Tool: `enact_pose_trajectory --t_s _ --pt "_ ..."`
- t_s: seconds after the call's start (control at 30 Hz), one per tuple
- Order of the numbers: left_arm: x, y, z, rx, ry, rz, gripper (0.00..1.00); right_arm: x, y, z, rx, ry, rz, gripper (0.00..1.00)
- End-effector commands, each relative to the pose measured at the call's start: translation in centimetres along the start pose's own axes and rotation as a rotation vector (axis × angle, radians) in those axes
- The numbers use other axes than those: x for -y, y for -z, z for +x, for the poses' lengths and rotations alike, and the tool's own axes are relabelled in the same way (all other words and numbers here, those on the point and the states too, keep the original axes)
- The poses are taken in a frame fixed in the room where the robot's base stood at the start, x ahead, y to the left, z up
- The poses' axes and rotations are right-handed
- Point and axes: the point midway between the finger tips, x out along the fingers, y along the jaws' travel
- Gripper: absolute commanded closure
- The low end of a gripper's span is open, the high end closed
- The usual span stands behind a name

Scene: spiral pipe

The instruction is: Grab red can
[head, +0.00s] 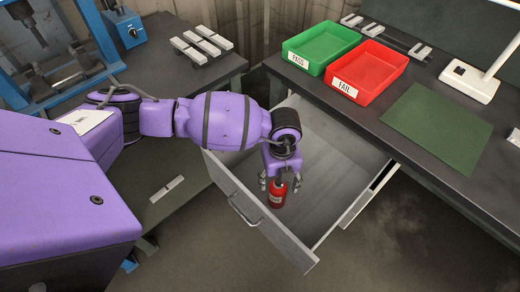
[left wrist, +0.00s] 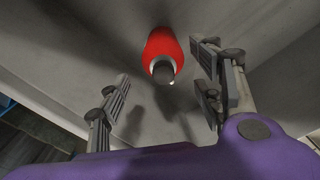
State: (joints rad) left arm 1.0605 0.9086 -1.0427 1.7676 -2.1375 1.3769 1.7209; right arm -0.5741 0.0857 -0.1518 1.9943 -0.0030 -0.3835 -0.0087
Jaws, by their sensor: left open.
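The red can (head: 277,195) stands inside the open grey drawer (head: 330,155), near the drawer's front panel. The left gripper (left wrist: 165,75) is open with a gap around the can. My right gripper is not in view.
The drawer's front panel with its handle (head: 243,214) and its side walls surround the can. Above the drawer, the dark workbench (head: 410,160) carries a green tray (head: 322,45), a red tray (head: 368,70), a green mat (head: 437,125) and a lamp (head: 470,82).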

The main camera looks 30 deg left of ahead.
Motion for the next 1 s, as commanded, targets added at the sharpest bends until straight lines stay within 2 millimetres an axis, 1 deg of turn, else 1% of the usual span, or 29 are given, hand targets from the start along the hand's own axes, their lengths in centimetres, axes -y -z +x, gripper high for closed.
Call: enact_pose_trajectory --t_s 0.03,0.13,0.2,0.23,0.33,0.53,0.63,0.73,0.93,0.97,1.0 --pt "0.2 -0.4 0.5 0.008 0.001 -0.002 0.39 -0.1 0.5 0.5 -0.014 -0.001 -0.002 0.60" --pt "0.3 -0.6 1.2 0.013 -0.001 -0.003 0.39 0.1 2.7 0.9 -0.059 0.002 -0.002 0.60" --pt "0.3 -0.6 1.9 0.014 0.000 -0.003 0.39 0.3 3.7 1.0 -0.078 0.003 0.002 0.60" --pt "0.4 -0.6 2.1 0.015 0.001 -0.003 0.39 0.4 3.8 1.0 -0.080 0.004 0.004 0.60" --pt "0.3 -0.7 3.1 0.015 0.002 -0.003 0.39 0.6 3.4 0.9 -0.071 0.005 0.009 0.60" --pt "0.2 -0.7 6.1 0.013 0.003 -0.002 0.39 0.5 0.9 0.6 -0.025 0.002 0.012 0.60" --pt "0.2 -0.8 7.3 0.014 0.003 -0.002 0.39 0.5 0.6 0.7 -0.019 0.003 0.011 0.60" --pt "0.2 -0.8 7.8 0.014 0.005 -0.001 0.39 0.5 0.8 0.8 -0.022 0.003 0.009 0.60" --pt "0.3 -0.8 7.7 0.014 0.006 0.000 0.39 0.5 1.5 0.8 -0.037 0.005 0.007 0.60" --pt "0.3 -0.8 7.7 0.014 0.006 0.000 0.42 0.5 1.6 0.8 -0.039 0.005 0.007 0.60" --pt "0.3 -0.8 7.7 0.014 0.006 -0.001 0.47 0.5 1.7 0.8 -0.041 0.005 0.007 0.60"
